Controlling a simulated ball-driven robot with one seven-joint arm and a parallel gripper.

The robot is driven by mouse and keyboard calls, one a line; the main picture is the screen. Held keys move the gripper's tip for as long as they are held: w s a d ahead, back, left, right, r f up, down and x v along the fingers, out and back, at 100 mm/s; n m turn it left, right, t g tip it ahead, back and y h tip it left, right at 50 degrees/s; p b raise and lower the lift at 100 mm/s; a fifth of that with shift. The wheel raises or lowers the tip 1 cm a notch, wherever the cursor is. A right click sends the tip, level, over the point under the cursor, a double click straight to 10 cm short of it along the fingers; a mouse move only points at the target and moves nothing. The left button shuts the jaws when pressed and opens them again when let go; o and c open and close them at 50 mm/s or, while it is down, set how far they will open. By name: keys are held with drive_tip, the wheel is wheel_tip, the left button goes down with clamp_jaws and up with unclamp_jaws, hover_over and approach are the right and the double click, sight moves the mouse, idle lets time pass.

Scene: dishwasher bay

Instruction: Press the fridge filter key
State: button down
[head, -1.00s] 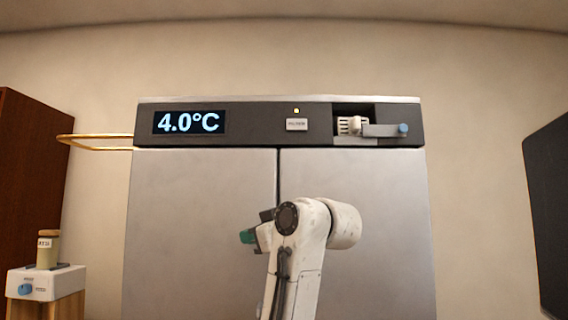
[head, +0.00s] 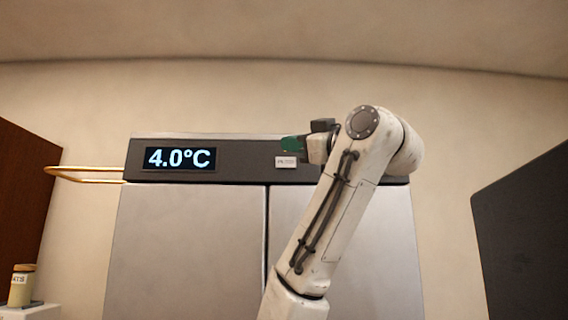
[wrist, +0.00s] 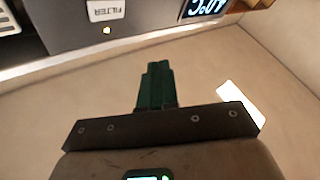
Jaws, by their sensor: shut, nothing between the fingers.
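The filter key (head: 286,162) is a small white labelled key on the fridge's dark top panel (head: 240,170), right of the temperature display. In the wrist view the key (wrist: 107,10) appears upside down at the top edge, reading FILTER, with a small lit lamp below it. My gripper (head: 289,143) has green fingers, which overlap the panel's top edge just above the key in the head view. In the wrist view my gripper (wrist: 157,70) is shut and empty, with its tips apart from the key. The lamp is hidden behind my gripper in the head view.
The display (head: 180,158) reads 4.0°C. A brass rail (head: 85,169) juts out at the panel's left. A jar (head: 21,285) stands at the lower left. A dark slab (head: 530,240) is at the right. My arm covers the panel's right part.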

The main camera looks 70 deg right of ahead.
sight(291, 157)
drive_tip(key=shift+w+d+p, duration=0.55)
drive_tip(key=shift+w+d, duration=0.05)
drive_tip(key=shift+d, duration=0.75)
drive_tip(key=shift+w+d+p, duration=0.55)
drive_tip(key=shift+d, duration=0.8)
drive_tip(key=shift+w+d+p, duration=0.55)
drive_tip(key=shift+w+d, duration=0.05)
drive_tip(key=shift+d, duration=0.75)
drive_tip(key=shift+d, duration=0.1)
drive_tip(key=shift+w+d, duration=0.15)
drive_tip(key=shift+d, duration=0.15)
drive_tip(key=shift+w+d+p, duration=0.1)
drive_tip(key=shift+d+p, duration=0.2)
drive_tip(key=shift+d, duration=0.05)
drive_tip(key=shift+s+a+b, duration=0.3)
drive_tip(key=shift+a+b, duration=0.1)
drive_tip(key=shift+a, duration=0.35)
